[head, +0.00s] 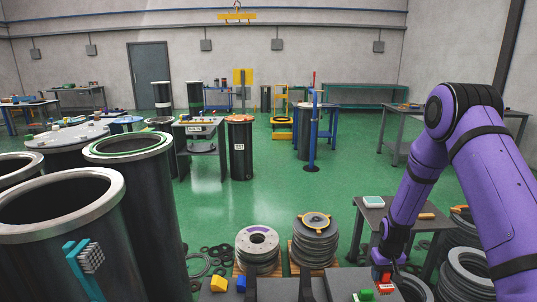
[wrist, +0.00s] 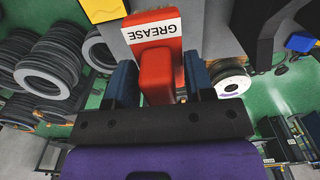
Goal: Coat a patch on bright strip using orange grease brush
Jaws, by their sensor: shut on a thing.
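My gripper (wrist: 160,78) is shut on a red-orange block with a white GREASE label, the grease brush (wrist: 156,62). The block sits between my two dark blue fingers; its bristles cannot be made out. In the head view the brush (head: 386,278) shows as a small red shape at my gripper (head: 381,268), low on the right, over the grey bench. I cannot pick out the bright strip for certain. The large dark cylinder (head: 125,225) at the front left has a bright metal flange rim.
A green block (head: 366,294) lies near the brush. Yellow (head: 218,284) and blue blocks lie at the bottom middle. Stacked rings (head: 258,250) stand behind, with a grey table (head: 372,214) to their right. A green-rimmed cylinder (head: 130,146) stands at left. The green floor is open mid-room.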

